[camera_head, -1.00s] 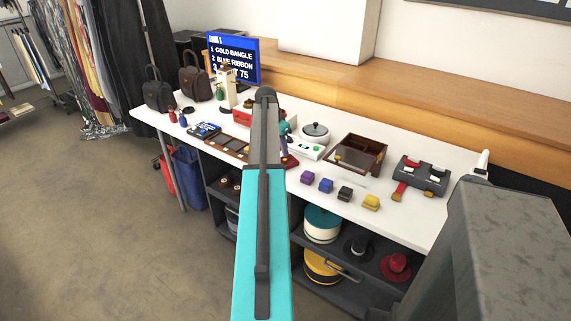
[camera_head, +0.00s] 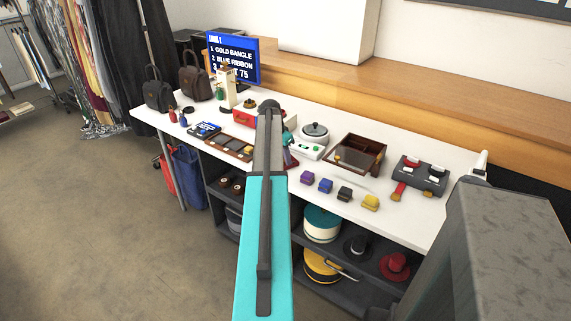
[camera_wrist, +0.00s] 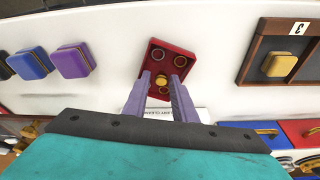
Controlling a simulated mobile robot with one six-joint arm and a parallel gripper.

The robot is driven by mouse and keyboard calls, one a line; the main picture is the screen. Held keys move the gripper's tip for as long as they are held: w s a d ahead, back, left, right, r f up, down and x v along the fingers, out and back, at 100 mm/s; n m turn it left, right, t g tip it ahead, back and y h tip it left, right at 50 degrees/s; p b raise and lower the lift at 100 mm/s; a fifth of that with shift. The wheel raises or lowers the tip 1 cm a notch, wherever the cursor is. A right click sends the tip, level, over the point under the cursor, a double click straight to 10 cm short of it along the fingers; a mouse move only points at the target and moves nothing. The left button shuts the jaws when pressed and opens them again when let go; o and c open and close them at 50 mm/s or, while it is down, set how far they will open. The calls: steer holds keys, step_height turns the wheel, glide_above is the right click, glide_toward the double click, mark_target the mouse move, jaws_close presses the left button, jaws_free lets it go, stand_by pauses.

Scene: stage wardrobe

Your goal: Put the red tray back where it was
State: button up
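The red tray (camera_wrist: 182,61) shows in the wrist view below my gripper. It has round wells and a small gold knob (camera_wrist: 163,79) near its middle. My gripper (camera_wrist: 161,77) is open, with its two purple-grey fingers on either side of the knob. I cannot tell whether the fingers touch the tray. In the head view the tray (camera_head: 291,161) shows only as a dark red edge on the white table (camera_head: 230,168), mostly hidden behind my arm. A red box (camera_head: 243,118) with a gold piece on top stands farther left.
Purple, blue, black and yellow small boxes (camera_head: 325,185) line the front of the table. A wooden compartment tray (camera_head: 237,147) lies left of my arm. A scale (camera_head: 309,150) and an open brown case (camera_head: 378,168) stand to the right. A screen (camera_head: 233,60) stands at the back.

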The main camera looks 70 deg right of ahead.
jaws_close()
steer(key=shift+r, duration=0.1)
steer(key=shift+r, duration=0.75)
step_height(320, 180, up, 2)
steer(key=shift+b, duration=0.4)
steer(key=w+a+r+b, duration=0.1)
steer(key=w+a, duration=0.9)
steer(key=w, duration=0.2)
steer(key=shift+w+r+b, duration=0.15)
steer(key=shift+w+b, duration=0.1)
steer(key=shift+b, duration=0.1)
